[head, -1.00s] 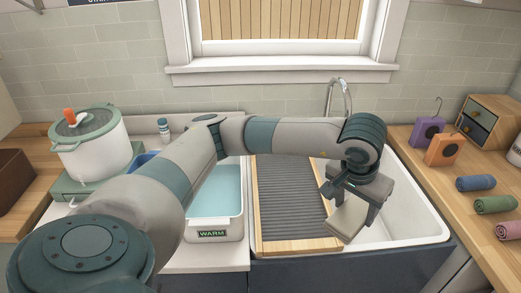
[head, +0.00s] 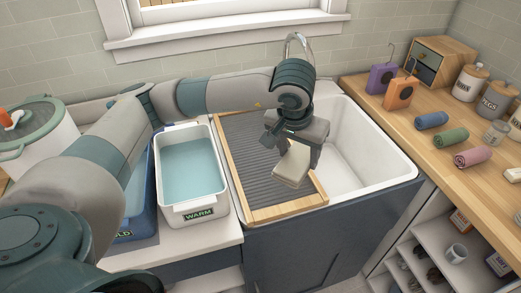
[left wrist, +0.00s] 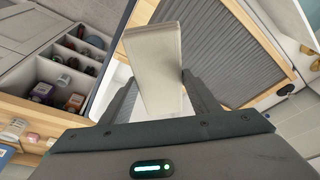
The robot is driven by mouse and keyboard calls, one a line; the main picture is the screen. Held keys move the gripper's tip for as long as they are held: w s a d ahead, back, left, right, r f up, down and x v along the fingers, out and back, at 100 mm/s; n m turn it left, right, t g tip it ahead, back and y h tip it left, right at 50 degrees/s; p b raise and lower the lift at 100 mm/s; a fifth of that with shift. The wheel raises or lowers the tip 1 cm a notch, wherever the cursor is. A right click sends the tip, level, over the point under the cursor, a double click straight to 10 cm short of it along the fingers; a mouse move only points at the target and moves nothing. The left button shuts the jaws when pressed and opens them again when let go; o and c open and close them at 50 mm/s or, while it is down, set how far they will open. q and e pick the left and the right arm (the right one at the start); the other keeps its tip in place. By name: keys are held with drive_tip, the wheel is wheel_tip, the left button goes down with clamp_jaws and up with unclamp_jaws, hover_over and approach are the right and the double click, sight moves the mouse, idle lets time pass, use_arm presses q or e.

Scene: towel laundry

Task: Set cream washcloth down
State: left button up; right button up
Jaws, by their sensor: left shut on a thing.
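The cream washcloth (head: 293,164) is a folded, flat rectangle hanging below my left gripper (head: 295,147), which is shut on it. It shows over the right edge of the ribbed washboard (head: 246,159), beside the open sink basin; I cannot tell whether it touches the board. In the left wrist view the cloth (left wrist: 153,60) sits between the two fingers of the gripper (left wrist: 155,95), with the ribbed board (left wrist: 215,45) behind it. My right gripper is not in view.
The white sink basin (head: 375,150) lies open to the right. A tub of water labelled WARM (head: 196,200) stands left of the board, a blue tub (head: 140,205) beside it. Rolled towels (head: 450,138) and tagged purple and orange items (head: 398,94) line the right wooden counter.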

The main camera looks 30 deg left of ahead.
use_arm(q)
drive_tip(key=w+a+r+n+y, duration=0.1)
drive_tip(key=w+a+n, duration=0.4)
drive_tip(key=w, duration=0.3)
drive_tip(key=w+a+r+n+g+y, duration=0.1)
drive_tip(key=w+a+n, duration=0.3)
drive_tip(key=w, duration=0.5)
drive_tip(key=shift+a+n+y+b, duration=0.3)
drive_tip(key=shift+a+n+b, duration=0.1)
drive_tip(key=shift+a, duration=0.45)
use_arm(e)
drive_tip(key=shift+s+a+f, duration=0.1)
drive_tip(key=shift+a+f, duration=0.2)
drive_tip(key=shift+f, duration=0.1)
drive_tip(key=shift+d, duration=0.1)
